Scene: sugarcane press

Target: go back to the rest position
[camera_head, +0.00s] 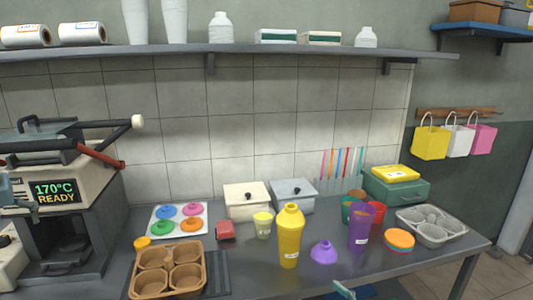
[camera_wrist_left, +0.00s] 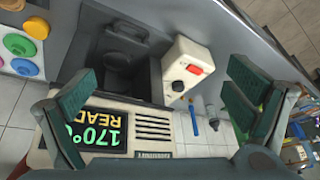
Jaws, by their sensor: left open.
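My left gripper (camera_wrist_left: 162,85) is open in the left wrist view, with its two green finger pads wide apart and nothing between them. It is over the machine (camera_wrist_left: 150,145) whose green display reads 170°C READY. In the head view this machine (camera_head: 88,187) stands at the left, with a dark lid and a red-and-black handle with a pale knob. Only a blue-grey piece at the left edge there may be part of my left arm. A teal fingertip (camera_head: 344,290), seemingly of my right gripper, shows at the bottom edge; its jaw state is hidden.
The counter holds a brown cup tray (camera_head: 168,272), a yellow shaker (camera_head: 289,238), a purple cup (camera_head: 361,228), a purple funnel (camera_head: 323,252) and a grey muffin tray (camera_head: 432,228). A white box with a red switch (camera_wrist_left: 188,68) stands beside the machine. A shelf (camera_head: 280,49) runs above.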

